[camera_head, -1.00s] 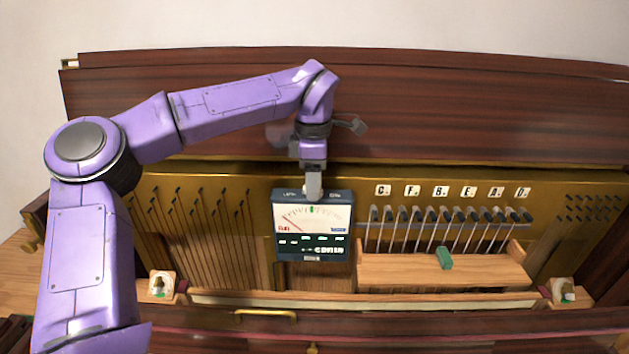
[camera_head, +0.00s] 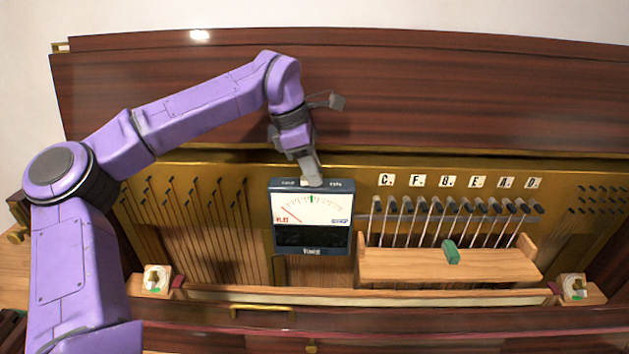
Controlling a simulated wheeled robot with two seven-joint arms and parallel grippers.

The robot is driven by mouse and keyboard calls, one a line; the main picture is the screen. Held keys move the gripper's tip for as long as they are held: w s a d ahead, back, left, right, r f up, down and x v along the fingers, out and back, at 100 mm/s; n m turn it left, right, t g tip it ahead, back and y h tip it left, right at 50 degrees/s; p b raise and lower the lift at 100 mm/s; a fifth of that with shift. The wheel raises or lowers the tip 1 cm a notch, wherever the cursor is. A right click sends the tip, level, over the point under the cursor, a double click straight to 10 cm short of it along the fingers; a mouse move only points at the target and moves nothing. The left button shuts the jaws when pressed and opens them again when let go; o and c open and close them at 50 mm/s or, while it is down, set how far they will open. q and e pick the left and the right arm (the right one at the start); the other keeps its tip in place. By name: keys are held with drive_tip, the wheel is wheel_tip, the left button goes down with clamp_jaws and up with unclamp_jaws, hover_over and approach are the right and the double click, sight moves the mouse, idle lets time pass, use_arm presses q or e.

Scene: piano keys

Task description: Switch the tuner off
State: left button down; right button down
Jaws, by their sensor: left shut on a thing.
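The tuner (camera_head: 311,238) is a dark blue box with a white dial face, upright in the middle of the open piano. Its red needle points to the upper left, and a green mark shows at the top of the scale. The panel below the dial is dark, with small white lettering under it. My left gripper (camera_head: 312,182) comes down from above, tilted, with its fingertips at the middle of the tuner's top edge. It is shut on a part of the tuner there, which the fingers hide. My right gripper is not in view.
A wooden block (camera_head: 445,268) with a green piece (camera_head: 451,251) on it stands right of the tuner, below a row of levers (camera_head: 455,207) and letter tiles (camera_head: 446,181). Strings (camera_head: 200,230) lie to the left. The dark wooden panel (camera_head: 440,110) behind is clear.

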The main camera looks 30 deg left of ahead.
use_arm(q)
drive_tip(key=shift+f, duration=0.1)
drive_tip(key=c, duration=1)
unclamp_jaws()
drive_tip(key=shift+o, duration=0.2)
drive_tip(key=shift+w+d, duration=0.1)
drive_tip(key=shift+d, duration=0.05)
drive_tip(key=v, duration=1)
drive_tip(key=shift+a+r, duration=0.2)
drive_tip(key=shift+a, duration=0.1)
